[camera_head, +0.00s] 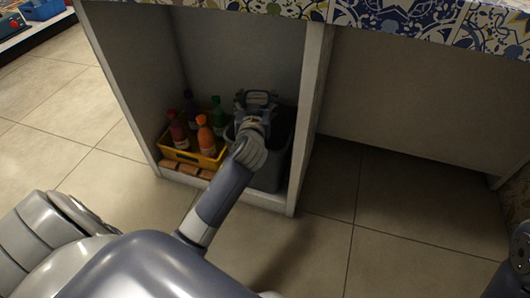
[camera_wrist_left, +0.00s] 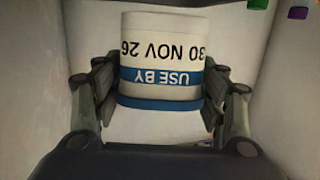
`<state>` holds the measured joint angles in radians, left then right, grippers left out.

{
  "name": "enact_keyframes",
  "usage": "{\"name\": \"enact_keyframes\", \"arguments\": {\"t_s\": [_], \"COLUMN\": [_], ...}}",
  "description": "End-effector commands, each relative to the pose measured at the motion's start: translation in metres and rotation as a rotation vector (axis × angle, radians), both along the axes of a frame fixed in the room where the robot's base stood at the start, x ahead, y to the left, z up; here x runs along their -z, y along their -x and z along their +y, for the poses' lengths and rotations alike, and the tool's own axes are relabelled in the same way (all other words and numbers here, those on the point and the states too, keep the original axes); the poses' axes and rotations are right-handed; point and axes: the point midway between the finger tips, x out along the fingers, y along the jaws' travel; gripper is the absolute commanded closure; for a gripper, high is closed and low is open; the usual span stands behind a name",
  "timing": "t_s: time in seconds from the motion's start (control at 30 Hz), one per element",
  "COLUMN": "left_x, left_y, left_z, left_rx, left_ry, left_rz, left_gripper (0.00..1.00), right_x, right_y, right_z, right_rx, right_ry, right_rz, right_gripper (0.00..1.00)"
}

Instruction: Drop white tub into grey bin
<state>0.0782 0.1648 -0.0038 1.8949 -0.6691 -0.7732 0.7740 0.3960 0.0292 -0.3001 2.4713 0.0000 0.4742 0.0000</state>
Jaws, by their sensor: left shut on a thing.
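My left gripper (camera_head: 257,98) is inside the open cabinet, above the grey bin (camera_head: 270,178). In the left wrist view the gripper (camera_wrist_left: 160,82) is shut on the white tub (camera_wrist_left: 163,32), with one finger on each side of it. The tub has a blue band and a label reading "USE BY 30 NOV 26", upside down in this view. In the head view I cannot make out the tub; my gripper and hand hide that area and part of the bin's opening. My right gripper is not clearly in view.
A yellow crate (camera_head: 190,154) with several bottles stands left of the bin. Small brown blocks (camera_head: 187,169) lie in front of it. A cabinet side panel (camera_head: 311,110) stands close to the bin's right. The bay farther right is empty.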

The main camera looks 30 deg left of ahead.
Motion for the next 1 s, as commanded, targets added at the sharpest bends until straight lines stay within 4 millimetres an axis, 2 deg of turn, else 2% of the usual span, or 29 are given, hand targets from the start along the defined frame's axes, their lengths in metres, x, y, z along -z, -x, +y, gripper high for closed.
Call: {"name": "enact_keyframes", "arguments": {"t_s": [0.27,0.3,0.4,0.83,1.0], "left_x": [-0.001,-0.001,0.0,0.001,-0.001], "left_y": [0.0,0.0,0.0,0.002,0.018], "left_z": [0.0,0.0,0.0,-0.001,-0.011], "left_rx": [0.0,0.0,0.0,0.0,0.001], "left_ry": [-0.001,-0.001,-0.001,0.001,0.004], "left_rz": [-0.003,-0.003,-0.002,0.002,0.001], "left_gripper": [0.66,0.32,0.11,0.11,0.11], "right_x": [-0.001,-0.001,-0.001,0.0,-0.001], "right_y": [0.001,0.001,0.001,0.0,0.0], "right_z": [0.0,0.0,0.0,0.0,0.0], "right_rx": [0.001,0.001,0.0,0.0,0.0], "right_ry": [0.001,0.001,0.001,-0.001,-0.001], "right_rz": [-0.004,-0.004,-0.003,-0.002,-0.002], "right_gripper": [0.6,0.6,0.6,0.6,0.6]}}
